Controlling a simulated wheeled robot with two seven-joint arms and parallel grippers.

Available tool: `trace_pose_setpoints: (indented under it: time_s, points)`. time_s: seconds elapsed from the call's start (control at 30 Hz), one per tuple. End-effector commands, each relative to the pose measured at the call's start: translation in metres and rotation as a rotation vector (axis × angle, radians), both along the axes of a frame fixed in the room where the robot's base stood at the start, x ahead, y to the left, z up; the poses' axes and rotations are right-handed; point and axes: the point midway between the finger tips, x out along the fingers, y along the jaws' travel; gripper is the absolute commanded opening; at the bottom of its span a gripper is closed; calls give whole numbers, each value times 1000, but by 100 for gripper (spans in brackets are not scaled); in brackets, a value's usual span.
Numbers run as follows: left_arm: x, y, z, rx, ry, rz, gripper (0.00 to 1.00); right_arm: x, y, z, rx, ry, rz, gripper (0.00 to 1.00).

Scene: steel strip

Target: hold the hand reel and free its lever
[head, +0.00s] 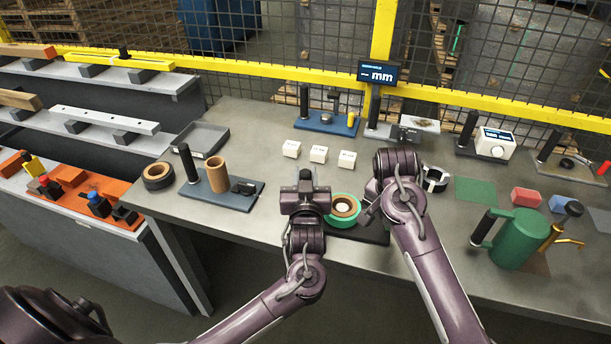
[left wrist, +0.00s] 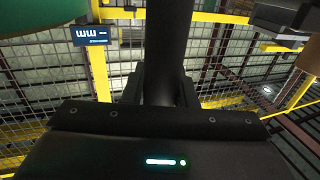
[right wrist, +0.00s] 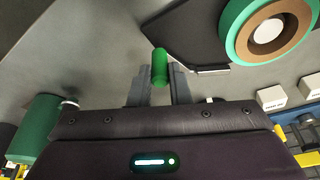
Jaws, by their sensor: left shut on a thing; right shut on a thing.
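The hand reel is a green ring (head: 330,222) with a brown and white centre on a dark base plate (head: 372,236). It also shows at the top of the right wrist view (right wrist: 228,18). My left gripper (head: 306,190) is shut on the reel's upright black handle (left wrist: 163,45), just left of the ring; the handle's top (head: 306,174) shows in the head view. My right gripper (right wrist: 158,90) is shut on a small green cylindrical grip (right wrist: 159,62), beside the base plate. Whether this grip joins the lever is hidden.
Three white blocks (head: 318,154) stand behind the reel. A stand with a brown cylinder (head: 217,174) is at left. A black ring-shaped object (head: 434,180) and a green can (head: 518,240) are right of my right arm. A yellow-railed fence (head: 300,71) closes the back.

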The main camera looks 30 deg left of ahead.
Motion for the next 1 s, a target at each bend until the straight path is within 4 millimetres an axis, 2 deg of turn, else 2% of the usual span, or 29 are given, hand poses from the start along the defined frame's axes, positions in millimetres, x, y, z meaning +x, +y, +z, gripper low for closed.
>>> trace_pose_setpoints:
  time_s: [0.47,0.73,1.0]
  points:
    - [0,-2,-3,-1,7,-5,0,-2,5,1,2,-4,-33,8]
    - [0,-2,-3,-1,7,-5,0,-5,17,1,1,-3,-122,9]
    - [0,-2,-3,-1,7,-5,0,-6,19,1,2,-3,-148,9]
